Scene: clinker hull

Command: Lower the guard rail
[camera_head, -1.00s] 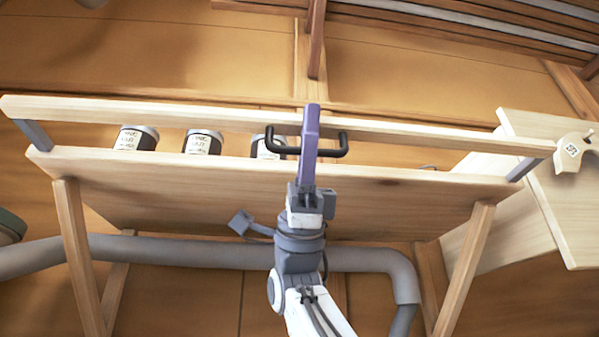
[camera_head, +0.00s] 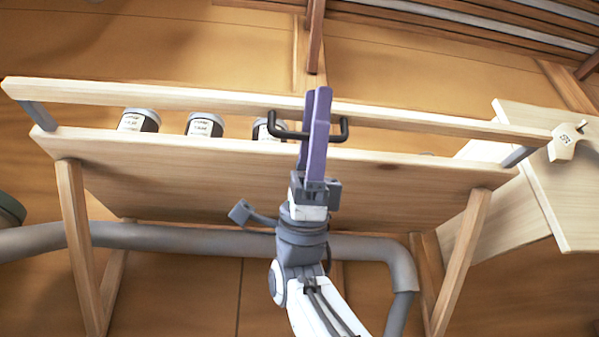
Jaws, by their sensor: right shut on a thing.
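The guard rail (camera_head: 180,102) is a long pale wooden bar, raised above the front edge of the wooden shelf (camera_head: 200,172). Grey links join its two ends to the shelf. A black U-shaped handle (camera_head: 284,133) sticks out from the rail near its middle. My right gripper (camera_head: 317,95) comes up from below, its purple fingers pointing up and shut on the handle's crossbar. The fingers hide part of the handle and rail. My left gripper is not in view.
Several labelled jars (camera_head: 204,125) stand on the shelf behind the rail, left of my gripper. A grey pipe (camera_head: 180,237) runs below the shelf. A pale panel (camera_head: 560,200) with a light knob-like piece (camera_head: 566,142) stands close to the rail's right end.

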